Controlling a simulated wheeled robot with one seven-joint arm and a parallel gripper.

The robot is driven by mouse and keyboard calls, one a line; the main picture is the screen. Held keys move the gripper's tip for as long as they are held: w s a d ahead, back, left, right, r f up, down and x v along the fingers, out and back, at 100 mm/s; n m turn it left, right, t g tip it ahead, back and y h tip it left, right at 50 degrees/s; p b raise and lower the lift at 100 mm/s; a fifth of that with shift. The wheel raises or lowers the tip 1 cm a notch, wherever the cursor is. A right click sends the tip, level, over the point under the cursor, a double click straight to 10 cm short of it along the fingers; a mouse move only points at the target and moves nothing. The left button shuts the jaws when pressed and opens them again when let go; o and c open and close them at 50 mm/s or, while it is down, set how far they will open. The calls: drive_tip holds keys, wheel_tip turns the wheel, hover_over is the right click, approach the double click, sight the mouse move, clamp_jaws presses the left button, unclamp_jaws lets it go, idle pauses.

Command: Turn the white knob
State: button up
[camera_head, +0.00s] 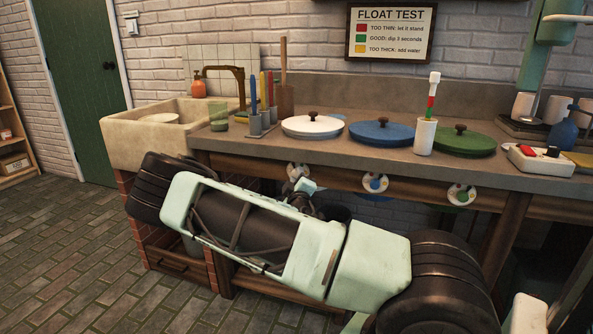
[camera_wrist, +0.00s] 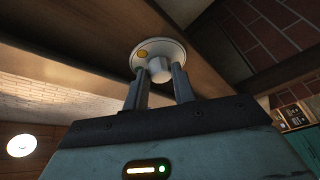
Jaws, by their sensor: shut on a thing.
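The white knob (camera_wrist: 160,70) sits at the centre of a round pale plate (camera_wrist: 172,50) with a yellow dot, on the wooden front of the bench. In the wrist view my gripper (camera_wrist: 159,79) has one finger on each side of the knob, shut on it. In the head view the knob's plate (camera_head: 297,167) is the leftmost of three, below the white lid (camera_head: 312,125). My gripper (camera_head: 303,187) is just below it, and my arm crosses in front of the bench. The knob itself is mostly hidden there.
A blue-centred knob plate (camera_head: 375,183) and a green-centred one (camera_head: 461,194) are to the right on the same rail. A blue lid (camera_head: 382,133) and a green lid (camera_head: 463,141) lie on the bench. A sink (camera_head: 130,140) stands at left. The brick floor (camera_head: 70,270) is clear.

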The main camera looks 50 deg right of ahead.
drive_tip(key=n+g+p, duration=0.1)
drive_tip(key=n+p, duration=0.2)
drive_tip(key=n+g+y+p, duration=0.1)
drive_tip(key=n+p, duration=0.2)
drive_tip(key=r+n+g+y+p, duration=0.1)
drive_tip(key=n+p, duration=0.2)
drive_tip(key=n, duration=0.1)
drive_tip(key=shift+w+a+p, duration=0.1)
drive_tip(key=shift+p, duration=0.25)
drive_tip(key=shift+n+g+y, duration=0.3)
drive_tip(key=o, duration=1)
